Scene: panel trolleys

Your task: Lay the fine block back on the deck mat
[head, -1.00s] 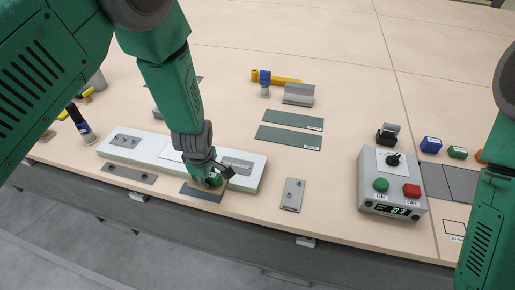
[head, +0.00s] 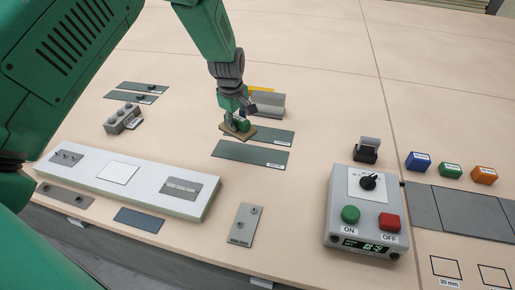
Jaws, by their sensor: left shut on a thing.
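My left gripper (head: 243,114) is shut on a flat tan block (head: 234,132), which I take to be the fine block. The block is over the left end of the farther of two dark grey-green mats (head: 272,136). I cannot tell whether it touches the mat or hangs just above it. The nearer mat (head: 250,154) lies parallel to it and is bare. Both mats have small labels at their right ends, too small to read. A dark blue-grey mat (head: 139,220) by the front edge is also bare. My right gripper is not in view.
A long white board (head: 138,189) with metal plates lies at front left. A grey plate (head: 245,223) lies right of it. A control box (head: 365,215) with green and red buttons stands at right. A metal angle piece (head: 268,103) stands just behind the gripper.

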